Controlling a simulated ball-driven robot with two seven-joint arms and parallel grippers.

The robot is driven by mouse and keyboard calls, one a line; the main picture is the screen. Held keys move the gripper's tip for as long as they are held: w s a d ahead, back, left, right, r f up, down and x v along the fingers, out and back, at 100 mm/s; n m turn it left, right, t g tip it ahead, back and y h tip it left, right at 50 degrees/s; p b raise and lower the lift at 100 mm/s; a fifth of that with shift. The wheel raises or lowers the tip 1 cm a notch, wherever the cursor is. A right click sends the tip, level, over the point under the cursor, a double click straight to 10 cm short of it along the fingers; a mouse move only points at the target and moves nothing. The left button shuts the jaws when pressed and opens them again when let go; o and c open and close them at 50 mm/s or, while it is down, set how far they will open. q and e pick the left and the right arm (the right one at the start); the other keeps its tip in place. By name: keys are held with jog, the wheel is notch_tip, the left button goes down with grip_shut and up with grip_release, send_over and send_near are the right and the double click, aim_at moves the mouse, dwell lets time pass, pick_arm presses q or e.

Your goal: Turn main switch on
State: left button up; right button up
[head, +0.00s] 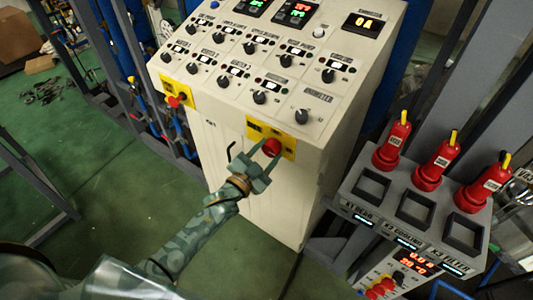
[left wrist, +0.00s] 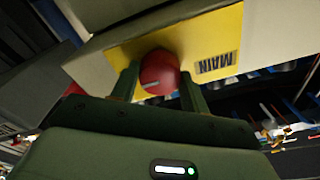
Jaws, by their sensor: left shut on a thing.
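The main switch is a round red knob (head: 271,147) on a yellow plate (head: 289,146) at the front edge of the cream control cabinet. In the left wrist view the red knob (left wrist: 159,72) shows a pale mark on its face, and the yellow plate (left wrist: 205,42) beside it reads "MAIN". My left gripper (head: 266,157) reaches up to the knob from below, with one finger on each side of it. In the left wrist view the fingers (left wrist: 158,85) close around the knob. My right gripper is not in view.
The cabinet's sloped panel (head: 255,75) holds several black knobs and lit displays. Another red knob on a yellow plate (head: 177,93) is at the cabinet's left. A grey rack (head: 405,215) with red-capped devices (head: 392,140) stands at the right. Green floor (head: 130,190) is clear at the left.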

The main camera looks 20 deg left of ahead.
pick_arm(q)
jog(key=shift+m, duration=0.3)
jog(key=o, duration=1)
jog(key=shift+s, duration=0.1)
jog(key=v, duration=1.6)
jog(key=shift+b, duration=0.4)
jog(key=shift+s+a+f, duration=0.1)
